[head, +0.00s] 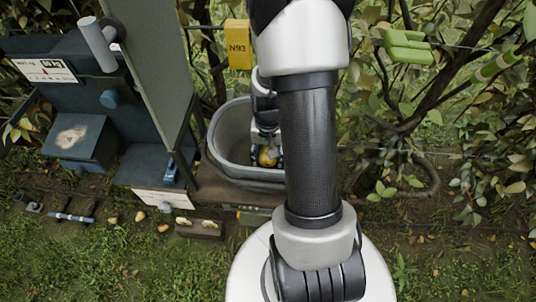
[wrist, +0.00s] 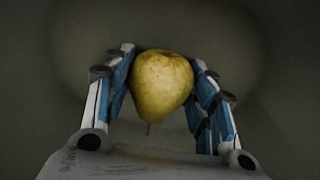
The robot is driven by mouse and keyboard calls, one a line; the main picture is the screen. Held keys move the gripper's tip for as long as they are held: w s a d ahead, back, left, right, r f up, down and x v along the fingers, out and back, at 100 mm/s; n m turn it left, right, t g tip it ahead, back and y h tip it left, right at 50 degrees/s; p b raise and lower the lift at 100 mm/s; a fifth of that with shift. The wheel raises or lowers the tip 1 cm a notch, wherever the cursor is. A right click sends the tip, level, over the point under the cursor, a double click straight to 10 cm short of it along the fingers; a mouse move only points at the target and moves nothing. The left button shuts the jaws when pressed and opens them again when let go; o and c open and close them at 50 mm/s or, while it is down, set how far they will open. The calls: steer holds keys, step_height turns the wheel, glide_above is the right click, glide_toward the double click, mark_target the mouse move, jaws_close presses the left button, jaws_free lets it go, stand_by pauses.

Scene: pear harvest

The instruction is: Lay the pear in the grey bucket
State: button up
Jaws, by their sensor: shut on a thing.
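The yellow pear (wrist: 160,84) is between the fingers of my gripper (wrist: 162,95), which is shut on it. The pear's stem points toward the wrist camera's lower edge. In the head view the pear (head: 266,157) and my gripper (head: 267,148) are inside the opening of the grey bucket (head: 222,150), below its far rim. The wrist view shows only dim grey surface around the pear. I cannot tell whether the pear touches the bucket's floor. My own arm hides the right part of the bucket in the head view.
A yellow tag marked N93 (head: 238,47) hangs behind the bucket. A dark blue machine (head: 75,100) and a tall grey panel (head: 150,60) stand to the left. Branches and leaves fill the right. Small yellowish things lie on the grass (head: 150,260) at the lower left.

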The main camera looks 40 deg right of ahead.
steer(key=shift+f, duration=0.3)
steer(key=o, duration=1.2)
step_height(320, 180, up, 12)
steer(key=shift+r, duration=0.1)
